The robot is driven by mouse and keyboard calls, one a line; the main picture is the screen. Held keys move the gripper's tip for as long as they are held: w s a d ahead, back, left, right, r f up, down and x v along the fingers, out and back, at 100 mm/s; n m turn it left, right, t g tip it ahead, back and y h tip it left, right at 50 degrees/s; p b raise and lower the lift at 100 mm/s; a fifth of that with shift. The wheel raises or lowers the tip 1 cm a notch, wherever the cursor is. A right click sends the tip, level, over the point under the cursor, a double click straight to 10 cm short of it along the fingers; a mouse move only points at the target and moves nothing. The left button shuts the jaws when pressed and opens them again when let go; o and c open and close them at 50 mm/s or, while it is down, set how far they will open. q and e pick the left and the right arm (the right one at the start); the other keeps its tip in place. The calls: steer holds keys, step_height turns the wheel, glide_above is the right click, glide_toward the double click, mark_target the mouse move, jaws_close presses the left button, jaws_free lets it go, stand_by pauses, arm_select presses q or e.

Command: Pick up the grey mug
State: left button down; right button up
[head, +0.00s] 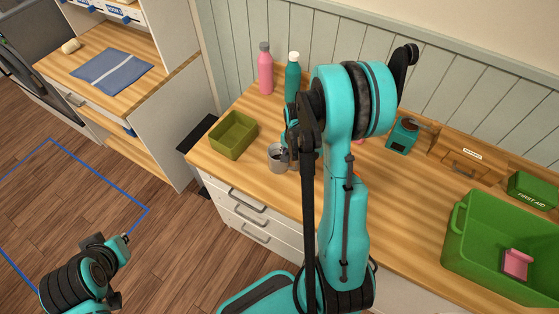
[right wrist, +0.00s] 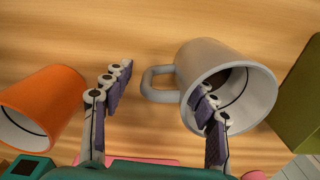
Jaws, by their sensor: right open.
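The grey mug (head: 278,158) stands on the wooden counter beside the green box, and my right arm partly covers it in the head view. In the right wrist view the grey mug (right wrist: 228,62) has its handle pointing left, between my right gripper's fingers (right wrist: 163,82). The right gripper is open. One finger lies to the left of the handle; the other overlaps the mug's opening, seemingly inside it. Contact cannot be told. My left gripper (head: 118,246) is low at the left over the floor, away from the counter; its jaws are unclear.
An orange cup (right wrist: 45,100) is left of the fingers in the wrist view. A small green box (head: 233,135), pink bottle (head: 265,70) and teal bottle (head: 292,78) stand near the mug. A large green crate (head: 458,240) is at the right.

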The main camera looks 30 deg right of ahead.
steer(key=shift+f, duration=0.25)
jaws_close()
steer(key=shift+r, duration=0.15)
steer(key=shift+r, duration=0.6)
step_height(320, 180, up, 3)
steer(key=shift+f+p, duration=0.15)
steer(key=shift+p, duration=0.4)
steer(key=s+d+r+p, duration=0.1)
steer(key=s+d+r, duration=0.3)
steer(key=s+r, duration=0.3)
steer(key=shift+s+p, duration=0.35)
steer(key=shift+s, duration=1.6)
